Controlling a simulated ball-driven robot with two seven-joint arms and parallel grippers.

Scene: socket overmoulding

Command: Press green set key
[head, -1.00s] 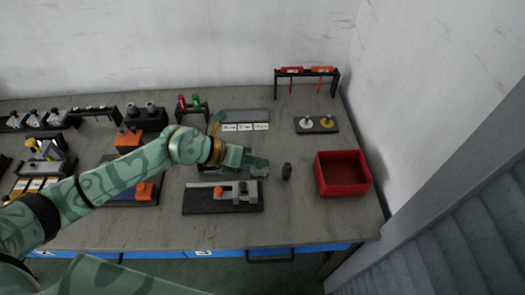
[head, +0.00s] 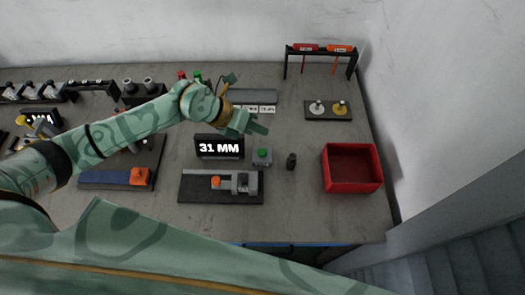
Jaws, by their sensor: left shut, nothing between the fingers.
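The green set key (head: 263,153) is a round green button on a small grey box, right of a black display (head: 219,147) that reads "31 MM". My left gripper (head: 262,129) is shut and empty. In the head view it shows just above the key, apart from it; its exact height over the key is hard to tell. My right gripper is not in view.
A grey clamp fixture with an orange block (head: 221,200) lies in front of the display. A tool rack (head: 320,52) stands at the back right.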

